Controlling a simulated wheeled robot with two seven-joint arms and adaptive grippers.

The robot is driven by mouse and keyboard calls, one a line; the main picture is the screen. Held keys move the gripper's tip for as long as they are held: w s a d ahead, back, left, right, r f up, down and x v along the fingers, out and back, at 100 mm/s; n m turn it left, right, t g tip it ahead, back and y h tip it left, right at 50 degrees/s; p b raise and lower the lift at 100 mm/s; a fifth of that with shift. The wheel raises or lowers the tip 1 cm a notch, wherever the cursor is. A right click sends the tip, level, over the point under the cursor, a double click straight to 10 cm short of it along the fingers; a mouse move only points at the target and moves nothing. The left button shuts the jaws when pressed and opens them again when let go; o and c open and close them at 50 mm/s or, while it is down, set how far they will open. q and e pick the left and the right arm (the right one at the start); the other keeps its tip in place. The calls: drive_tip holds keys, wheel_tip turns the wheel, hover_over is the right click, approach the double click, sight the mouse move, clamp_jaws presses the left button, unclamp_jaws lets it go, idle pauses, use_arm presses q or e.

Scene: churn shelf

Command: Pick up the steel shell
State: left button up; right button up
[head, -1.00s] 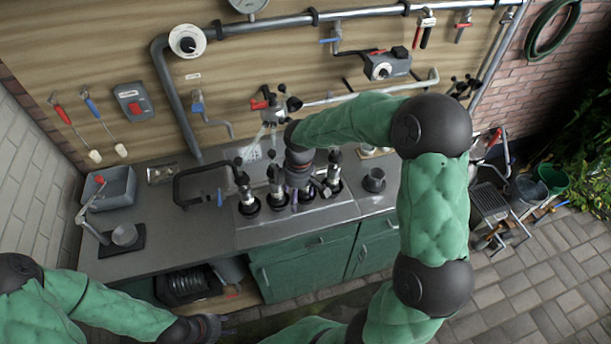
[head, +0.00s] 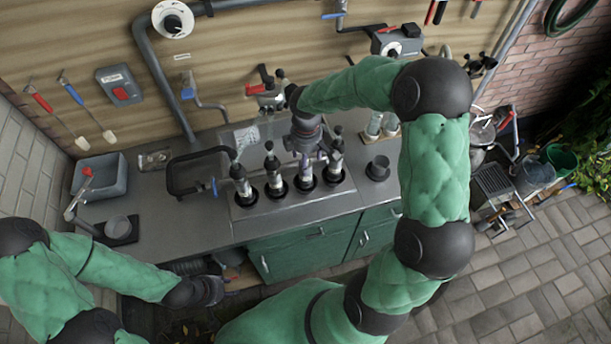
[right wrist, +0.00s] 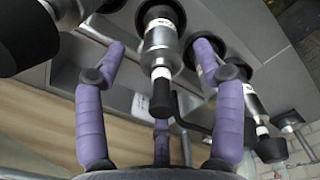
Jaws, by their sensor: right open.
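Several steel shells with black tops stand in a row of holes in the counter insert in the head view, such as the leftmost steel shell (head: 241,186) and the second one (head: 273,178). My right gripper (head: 309,158) is over the right part of the row and partly covers the shells there. In the right wrist view my right gripper (right wrist: 160,50) is open, its purple fingers on either side of one steel shell (right wrist: 160,42), with gaps showing. My left gripper (head: 226,289) hangs low in front of the cabinet, away from the shells; its finger opening is unclear.
A black bent handle (head: 172,176) stands left of the row. A dark cup (head: 378,170) stands to its right.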

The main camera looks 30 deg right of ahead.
drive_tip(key=shift+f, duration=0.7)
clamp_jaws()
drive_tip(key=shift+r, duration=0.1)
